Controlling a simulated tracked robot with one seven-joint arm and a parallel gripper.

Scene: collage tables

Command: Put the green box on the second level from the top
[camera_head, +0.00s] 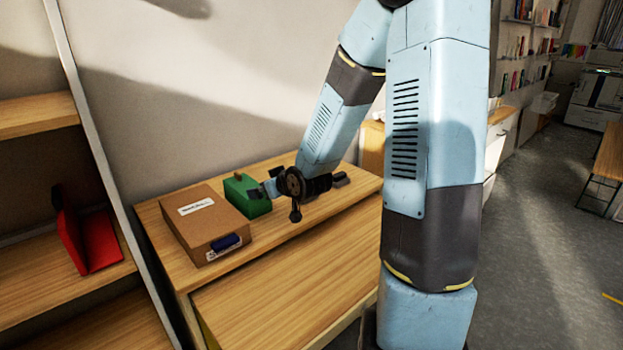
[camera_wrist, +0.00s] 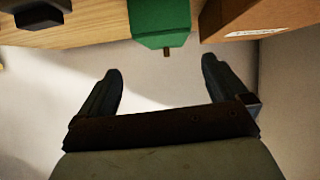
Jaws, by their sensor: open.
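The green box (camera_head: 247,196) stands on the wooden table (camera_head: 310,262), right of a cardboard box. My gripper (camera_head: 268,188) is close to its right side in the head view, and partly hides it. In the wrist view the green box (camera_wrist: 160,20) is at the top centre, beyond the open fingers of my gripper (camera_wrist: 160,80). Nothing is between the fingers. A shelf unit with several levels (camera_head: 38,117) stands at the left; its top is out of view. A red object (camera_head: 92,238) sits on one of its levels.
A wall is close behind the table. The table's front part is clear. Open floor (camera_head: 540,230) lies to the right.

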